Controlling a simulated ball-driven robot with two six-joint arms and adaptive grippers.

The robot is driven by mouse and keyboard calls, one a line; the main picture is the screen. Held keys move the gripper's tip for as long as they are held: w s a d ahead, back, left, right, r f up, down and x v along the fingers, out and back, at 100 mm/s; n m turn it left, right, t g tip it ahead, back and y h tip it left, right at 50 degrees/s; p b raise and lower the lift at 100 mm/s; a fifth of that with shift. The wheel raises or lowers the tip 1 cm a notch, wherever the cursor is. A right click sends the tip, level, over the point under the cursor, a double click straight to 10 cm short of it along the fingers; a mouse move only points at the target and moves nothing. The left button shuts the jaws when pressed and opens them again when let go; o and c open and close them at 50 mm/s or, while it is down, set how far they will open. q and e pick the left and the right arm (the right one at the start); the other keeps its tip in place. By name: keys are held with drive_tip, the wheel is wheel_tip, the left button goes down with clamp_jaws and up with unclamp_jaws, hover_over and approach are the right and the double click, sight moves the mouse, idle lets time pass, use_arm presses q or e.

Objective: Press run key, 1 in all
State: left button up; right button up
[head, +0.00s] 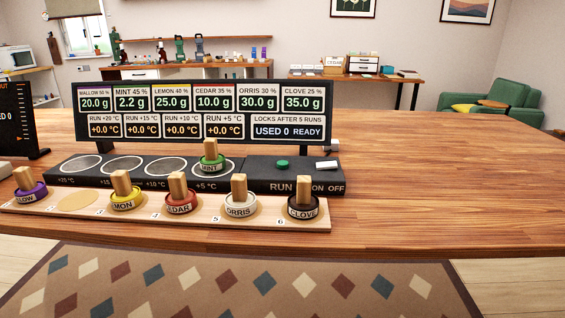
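The green run key (282,164) sits on top of the dark control box (260,183), above the printed word RUN. A white ON/OFF switch (326,165) is to its right on the same box. The display panel (205,114) behind reads USED 0 READY, and each run line shows +0.0 °C. The green MINT dropper (210,158) stands on the +5 °C pad of the black strip. The other pads on the strip are empty. Neither of my grippers shows in the head view.
A wooden rack (80,209) in front holds the purple (30,190), yellow LEMON (124,197), red CEDAR (180,200), white ORRIS (239,202) and black CLOVE (303,205) droppers; its second place is empty. The table (450,180) is clear to the right. Another dark screen (18,120) stands at the left edge.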

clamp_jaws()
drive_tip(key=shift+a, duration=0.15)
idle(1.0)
